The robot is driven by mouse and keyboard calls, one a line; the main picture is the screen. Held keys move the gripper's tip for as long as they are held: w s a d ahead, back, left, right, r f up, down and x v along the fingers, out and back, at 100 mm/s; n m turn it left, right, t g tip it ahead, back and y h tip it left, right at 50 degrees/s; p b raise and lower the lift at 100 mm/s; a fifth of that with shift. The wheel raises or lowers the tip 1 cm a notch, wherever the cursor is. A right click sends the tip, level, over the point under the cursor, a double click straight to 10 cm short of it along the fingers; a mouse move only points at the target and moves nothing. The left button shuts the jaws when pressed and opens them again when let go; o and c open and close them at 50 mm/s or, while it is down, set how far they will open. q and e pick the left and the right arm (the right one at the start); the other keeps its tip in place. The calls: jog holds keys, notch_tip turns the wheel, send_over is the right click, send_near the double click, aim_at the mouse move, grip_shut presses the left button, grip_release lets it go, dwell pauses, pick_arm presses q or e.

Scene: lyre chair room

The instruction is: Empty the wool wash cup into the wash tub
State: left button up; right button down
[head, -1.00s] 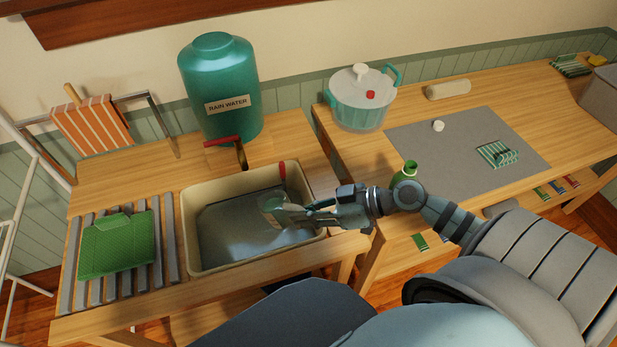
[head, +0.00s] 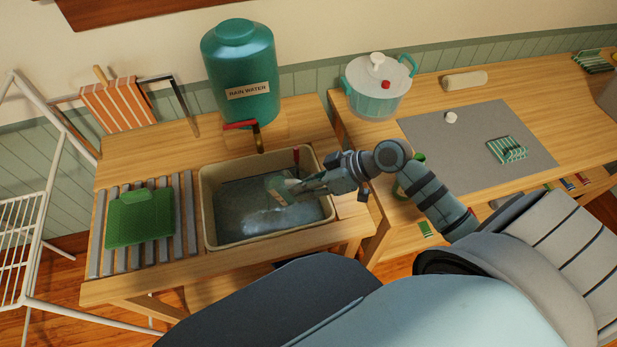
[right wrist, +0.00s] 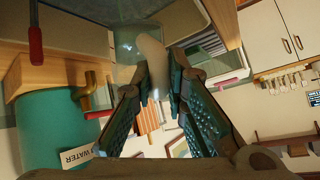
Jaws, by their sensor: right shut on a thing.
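The wool wash cup (head: 278,190), pale and see-through with a greenish tint, is held tilted by my right gripper (head: 298,187) over the wash tub. In the right wrist view my right gripper (right wrist: 154,88) is shut, with a whitish shape and clear wall of the cup (right wrist: 135,42) beyond its fingers. The cream wash tub (head: 213,228) is a rectangular basin with bluish water; a pale, cloudy patch lies on the water below the cup. I cannot tell how much is left in the cup. My left gripper is not in view.
A green rain water tank (head: 238,65) with a red-handled tap (head: 248,130) stands behind the tub. A green washboard-like item (head: 140,215) lies on slats at left. A white-lidded pot (head: 378,90) stands right. A green bottle is partly behind my arm.

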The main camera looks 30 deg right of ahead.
jog(key=shift+w+a+r+g+h+p, duration=0.15)
jog(key=shift+w+g+h+p, duration=0.3)
jog(key=shift+p, duration=0.3)
jog(key=shift+a+f+g, duration=0.1)
jog(key=shift+f+g, duration=0.15)
jog(key=shift+f, duration=0.1)
jog(key=shift+w+a+r+m+p, duration=0.1)
jog(key=shift+w+r+m+p, duration=0.15)
jog(key=shift+p, duration=0.4)
jog(key=shift+w+a+f+g+h+p, duration=0.1)
jog(key=shift+w+g+h+p, duration=0.2)
jog(key=shift+g+p, duration=0.3)
jog(key=shift+f, duration=0.2)
jog(key=shift+w+a, duration=0.1)
